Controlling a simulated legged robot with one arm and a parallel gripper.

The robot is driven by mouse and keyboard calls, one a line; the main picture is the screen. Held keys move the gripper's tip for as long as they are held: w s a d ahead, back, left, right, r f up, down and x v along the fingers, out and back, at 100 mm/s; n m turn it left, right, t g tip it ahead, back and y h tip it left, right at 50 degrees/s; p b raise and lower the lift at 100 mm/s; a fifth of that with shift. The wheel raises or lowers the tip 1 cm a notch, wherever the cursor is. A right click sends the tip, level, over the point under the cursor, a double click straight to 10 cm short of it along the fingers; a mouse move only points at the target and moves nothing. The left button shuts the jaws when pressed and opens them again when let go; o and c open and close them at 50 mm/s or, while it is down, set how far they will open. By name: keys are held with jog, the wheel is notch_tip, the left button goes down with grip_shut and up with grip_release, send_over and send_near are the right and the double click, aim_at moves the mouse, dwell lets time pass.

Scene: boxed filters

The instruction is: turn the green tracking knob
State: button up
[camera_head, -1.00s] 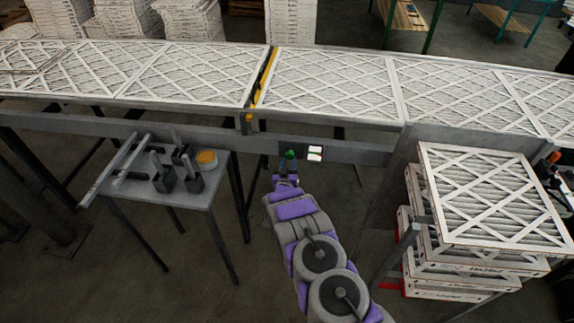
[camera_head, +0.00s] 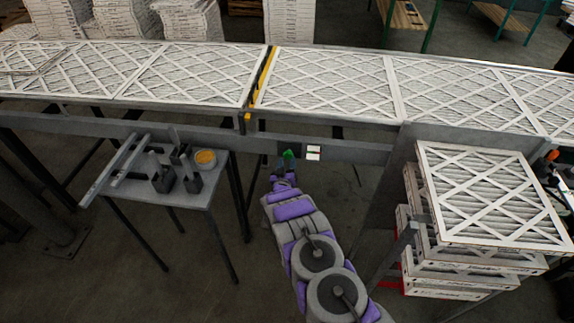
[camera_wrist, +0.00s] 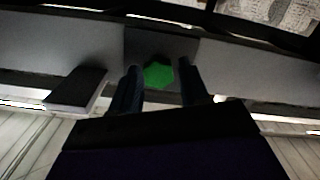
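The green knob (camera_head: 289,155) is on the front side rail of the conveyor, just left of two small white labels. In the wrist view the green knob (camera_wrist: 158,76) shows as a lobed green disc on a dark plate. My gripper (camera_head: 284,168) is at the knob, reaching up from below. In the wrist view my gripper (camera_wrist: 158,84) has its two dark fingers apart, one on each side of the knob.
The conveyor rail (camera_head: 355,150) runs across behind my gripper. A small grey table (camera_head: 205,190) with tools and an orange-topped round container (camera_head: 205,158) stands to the left. A stack of boxed filters (camera_head: 490,200) stands to the right. White labels (camera_head: 313,153) are beside the knob.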

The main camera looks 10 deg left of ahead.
jog(key=shift+o, duration=1.1)
jog(key=shift+t, duration=0.6)
jog(key=r, duration=0.1)
jog(key=w+r, duration=0.1)
jog(key=r, duration=0.1)
jog(key=w+r, duration=0.1)
jog(key=shift+w+r, duration=0.1)
jog(key=shift+r, duration=0.25)
jog(key=shift+d+m, duration=0.15)
jog(key=shift+m, duration=0.15)
jog(key=shift+s+f, duration=0.4)
jog(key=shift+s, duration=0.1)
jog(key=shift+s+f+g+p, duration=0.3)
jog(key=shift+s+f, duration=0.55)
jog(key=shift+s, duration=0.05)
jog(key=s+a+f+p, duration=0.1)
jog(key=s+f, duration=0.1)
jog(key=s, duration=1.4)
jog(key=shift+s+g, duration=0.3)
jog(key=shift+s, duration=0.05)
jog(key=shift+a, duration=0.1)
